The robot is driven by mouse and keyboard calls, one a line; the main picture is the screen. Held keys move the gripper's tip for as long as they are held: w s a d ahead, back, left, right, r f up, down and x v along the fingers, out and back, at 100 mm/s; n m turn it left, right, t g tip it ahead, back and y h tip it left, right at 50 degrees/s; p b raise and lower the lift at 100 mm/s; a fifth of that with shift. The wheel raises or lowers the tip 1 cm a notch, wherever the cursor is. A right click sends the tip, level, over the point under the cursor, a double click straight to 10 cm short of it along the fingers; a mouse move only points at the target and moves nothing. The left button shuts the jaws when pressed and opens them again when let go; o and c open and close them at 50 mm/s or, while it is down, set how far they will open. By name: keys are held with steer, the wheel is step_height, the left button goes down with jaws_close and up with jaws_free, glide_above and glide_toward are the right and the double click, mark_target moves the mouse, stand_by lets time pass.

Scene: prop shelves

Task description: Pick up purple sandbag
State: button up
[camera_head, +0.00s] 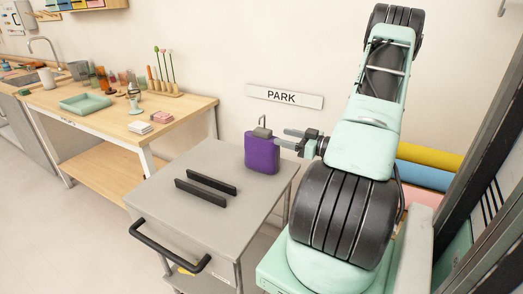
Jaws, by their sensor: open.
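The purple sandbag (262,154) stands upright near the back right of a grey cart top (185,222). It has a dark handle loop on top. My gripper (284,138) comes in from the right, with its fingers open and pointing left at the upper part of the bag. One finger shows close to the handle and the other close to the bag's right edge. I cannot tell whether either finger touches the bag.
Two dark parallel bars (206,188) stand on the cart left of the bag. The cart has a black push handle (168,249) at front left. A wooden workbench (125,122) with a green tray stands at left. Yellow and blue rolls (430,157) lie behind my arm.

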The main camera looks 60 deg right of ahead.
mark_target(271, 133)
steer(key=w, duration=0.2)
steer(key=w+p, duration=0.1)
steer(key=w, duration=0.2)
steer(key=w+p, duration=0.1)
steer(key=w, duration=0.1)
steer(key=shift+w+a+f, duration=0.1)
steer(key=shift+w+a, duration=0.2)
jaws_close()
stand_by(1.1)
